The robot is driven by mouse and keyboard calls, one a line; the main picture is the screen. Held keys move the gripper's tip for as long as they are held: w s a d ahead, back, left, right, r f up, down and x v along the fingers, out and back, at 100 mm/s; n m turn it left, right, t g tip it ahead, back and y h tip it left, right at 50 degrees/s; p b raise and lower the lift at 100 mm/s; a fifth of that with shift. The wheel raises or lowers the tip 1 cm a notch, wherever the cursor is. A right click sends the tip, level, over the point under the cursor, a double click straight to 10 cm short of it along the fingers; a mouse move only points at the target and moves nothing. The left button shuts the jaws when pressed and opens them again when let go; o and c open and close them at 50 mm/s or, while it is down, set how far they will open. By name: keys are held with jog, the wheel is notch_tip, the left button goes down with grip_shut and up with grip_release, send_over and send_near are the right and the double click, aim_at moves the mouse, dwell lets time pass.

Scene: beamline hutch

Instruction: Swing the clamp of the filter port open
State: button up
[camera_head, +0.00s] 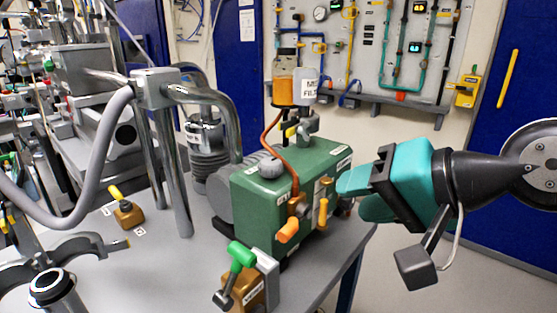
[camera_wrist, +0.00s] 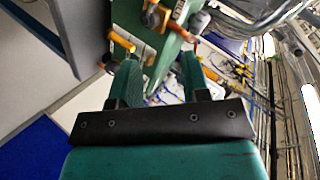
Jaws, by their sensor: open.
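The green pump box (camera_head: 290,180) stands on the grey table. On its top is a metal fitting (camera_head: 308,126) with a small yellow part, below a white labelled bottle (camera_head: 308,88); I cannot tell for certain whether this is the filter port's clamp. Orange and yellow handles (camera_head: 288,231) sit on the box's front. My teal gripper (camera_head: 358,198) is open and empty at the box's right end; I cannot tell whether it touches. In the wrist view, the green box (camera_wrist: 128,14) and an orange-yellow handle (camera_wrist: 121,42) show beyond the open fingers (camera_wrist: 156,78).
A green-handled valve (camera_head: 240,256) stands at the table's front edge. A bent metal pipe (camera_head: 215,100) and a grey hose (camera_head: 85,205) are to the left. A small brown block (camera_head: 128,214) lies on the table. Open floor lies to the right.

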jog(key=w+m+t+y+b, duration=0.2)
jog(key=w+m+t+b, duration=0.25)
jog(key=m+t, duration=0.2)
jog(key=m+p, duration=0.2)
jog(key=p, duration=0.8)
send_near(291, 133)
jog(key=shift+n, duration=0.25)
jog(key=p+x, duration=0.7)
jog(key=x, duration=0.4)
jog(key=shift+w+a+r, duration=0.1)
jog(key=shift+w, duration=0.05)
jog(key=shift+w+a, duration=0.3)
jog(key=shift+w, duration=0.05)
grip_shut()
